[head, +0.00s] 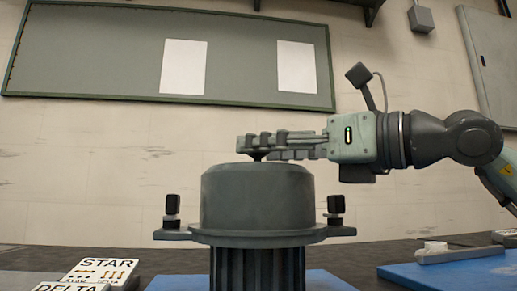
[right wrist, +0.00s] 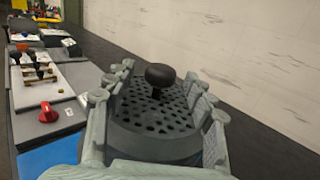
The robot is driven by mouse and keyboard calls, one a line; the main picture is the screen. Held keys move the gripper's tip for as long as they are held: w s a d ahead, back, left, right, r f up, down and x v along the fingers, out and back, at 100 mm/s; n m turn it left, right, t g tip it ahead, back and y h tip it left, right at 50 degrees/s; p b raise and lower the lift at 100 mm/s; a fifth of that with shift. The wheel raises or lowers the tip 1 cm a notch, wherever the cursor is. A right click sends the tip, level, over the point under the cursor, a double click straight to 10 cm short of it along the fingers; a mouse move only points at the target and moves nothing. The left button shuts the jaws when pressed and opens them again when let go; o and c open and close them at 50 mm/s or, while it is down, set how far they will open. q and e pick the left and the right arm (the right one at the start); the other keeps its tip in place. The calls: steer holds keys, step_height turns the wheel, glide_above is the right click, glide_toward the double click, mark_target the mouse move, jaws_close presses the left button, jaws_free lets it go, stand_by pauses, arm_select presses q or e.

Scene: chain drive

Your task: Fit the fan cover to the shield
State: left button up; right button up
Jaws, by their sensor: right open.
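The fan cover (head: 257,197) is a dark grey drum in the middle of the head view, seated squarely or nearly so on the flanged shield (head: 220,236); I cannot tell whether it is fully down. In the right wrist view the cover's perforated top (right wrist: 177,105) shows with a black knob (right wrist: 160,76) at its centre. The shield has a lug on each side with a black-headed fastener (head: 172,205) standing upright. My right gripper (head: 250,146) is open, level above the cover, its fingers on either side of the knob with gaps visible. My left gripper is out of view.
A ribbed body (head: 257,268) stands below the shield. STAR and DELTA cards (head: 100,270) lie front left. A blue mat (head: 450,268) with a grey tool is at right. The right wrist view shows a bench with a red knob (right wrist: 48,113).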

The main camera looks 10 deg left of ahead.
steer(key=v, duration=1)
steer(key=shift+r, duration=0.1)
